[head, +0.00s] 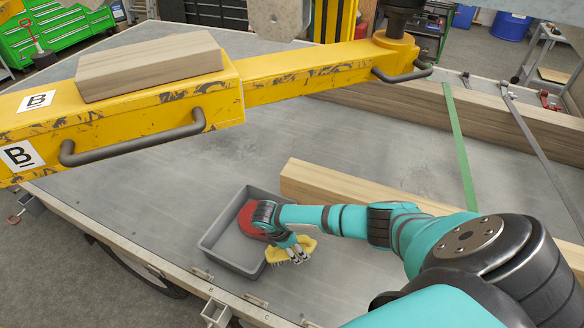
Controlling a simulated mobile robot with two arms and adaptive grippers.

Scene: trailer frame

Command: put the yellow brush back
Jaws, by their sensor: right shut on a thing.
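The yellow brush (279,256), with bristles along its lower side, is at my right gripper (297,257). The gripper is shut on it, over the right side of a grey open tray (210,244). I cannot tell whether the brush touches the tray's rim. My left gripper is not in view.
A yellow beam (290,84) with dark handles and a wooden block (150,65) on top crosses above the trailer bed (130,200). Timber beams (310,180) lie right of the tray. A green strap (460,145) crosses the far timber. The bed left of the tray is clear.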

